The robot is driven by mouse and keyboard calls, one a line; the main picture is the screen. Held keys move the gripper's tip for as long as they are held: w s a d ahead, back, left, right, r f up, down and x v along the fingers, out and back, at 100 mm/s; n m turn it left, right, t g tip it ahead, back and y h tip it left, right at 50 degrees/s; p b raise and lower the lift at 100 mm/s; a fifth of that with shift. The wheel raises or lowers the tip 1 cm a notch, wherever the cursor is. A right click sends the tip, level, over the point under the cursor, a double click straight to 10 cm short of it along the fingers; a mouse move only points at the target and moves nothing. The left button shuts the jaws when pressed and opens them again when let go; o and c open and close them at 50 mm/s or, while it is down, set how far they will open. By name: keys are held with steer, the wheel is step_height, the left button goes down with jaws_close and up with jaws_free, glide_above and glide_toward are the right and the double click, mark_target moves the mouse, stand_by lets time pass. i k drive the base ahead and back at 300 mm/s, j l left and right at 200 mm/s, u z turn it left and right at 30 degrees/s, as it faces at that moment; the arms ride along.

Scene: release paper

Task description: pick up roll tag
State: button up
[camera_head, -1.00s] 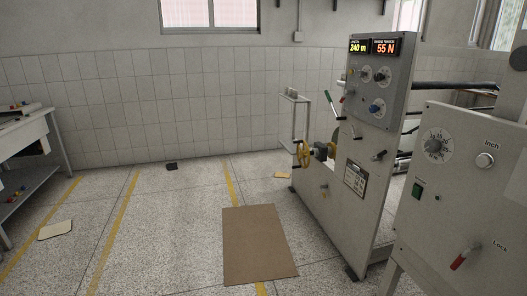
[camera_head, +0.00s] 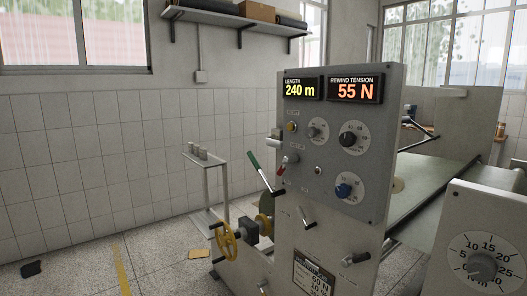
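I cannot make out a thing that is surely the roll tag. A small flat tan piece (camera_head: 199,253) lies on the floor by the foot of the grey machine (camera_head: 300,215); I cannot tell what it is. The machine's front panel shows 240 m (camera_head: 303,88) and 55 N (camera_head: 355,90) on lit displays, with several knobs and levers below. A printed plate (camera_head: 314,268) is on its lower front. My gripper is not in view.
A yellow handwheel (camera_head: 227,240) and a green-handled lever (camera_head: 254,160) stick out at the machine's left. A thin stand (camera_head: 207,175) is behind them. A grey cabinet (camera_head: 490,215) with a dial is close at right. Floor shows at lower left, with a dark object (camera_head: 31,269).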

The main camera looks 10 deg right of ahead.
mark_target(277, 133)
steer(key=i+j+z, duration=0.2)
steer(key=i, duration=0.3)
steer(key=i+j, duration=0.25)
steer(key=i+j+z, duration=0.1)
steer(key=j, duration=0.35)
steer(key=i+j, duration=0.3)
steer(key=i+j+z, duration=0.1)
steer(key=i+j, duration=0.15)
steer(key=j, duration=0.2)
